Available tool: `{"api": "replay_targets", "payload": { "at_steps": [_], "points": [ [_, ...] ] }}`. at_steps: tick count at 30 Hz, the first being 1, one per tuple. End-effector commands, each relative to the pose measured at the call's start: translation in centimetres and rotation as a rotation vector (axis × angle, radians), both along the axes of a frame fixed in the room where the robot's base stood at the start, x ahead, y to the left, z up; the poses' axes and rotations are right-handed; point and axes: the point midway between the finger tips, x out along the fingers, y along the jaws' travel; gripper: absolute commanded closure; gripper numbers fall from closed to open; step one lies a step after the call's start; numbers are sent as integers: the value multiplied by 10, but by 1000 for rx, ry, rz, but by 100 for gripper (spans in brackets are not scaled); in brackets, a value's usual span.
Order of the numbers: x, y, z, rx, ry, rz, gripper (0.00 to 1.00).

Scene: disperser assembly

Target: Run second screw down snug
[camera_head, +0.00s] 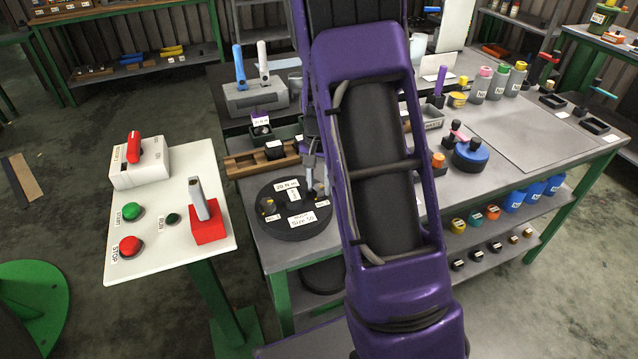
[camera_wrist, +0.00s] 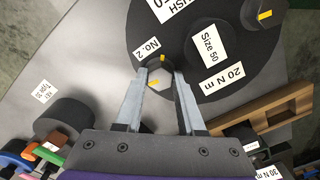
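The round black disc (camera_head: 278,225) lies flat on the near left part of the workbench, with white labels reading "20 N m" and "Size 50". In the wrist view the disc (camera_wrist: 195,85) fills the upper right. The second screw (camera_wrist: 158,76), a dark head with a yellow mark, stands beside the "No. 2" label. My gripper (camera_wrist: 160,72) has one finger on each side of this head, the tips appearing to touch it. The first screw (camera_head: 267,204) stands on the disc's left side, with nothing on it. In the head view my gripper (camera_head: 316,190) is over the disc's right part.
A wooden rack (camera_head: 245,165) lies close behind the disc. A white control panel (camera_head: 170,235) with red and green buttons stands to the left. A blue round part (camera_head: 470,155) and several bottles stand right of my arm. A grey plate (camera_head: 530,130) lies clear at right.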

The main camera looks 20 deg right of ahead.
Motion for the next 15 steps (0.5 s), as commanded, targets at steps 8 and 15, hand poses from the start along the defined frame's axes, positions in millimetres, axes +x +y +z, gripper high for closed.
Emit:
{"api": "replay_targets", "payload": {
  "at_steps": [8, 15],
  "points": [
    [0, 0, 0, 0, 0, 1, 32],
    [0, 0, 4, -1, -1, 1, 32]
  ]
}}
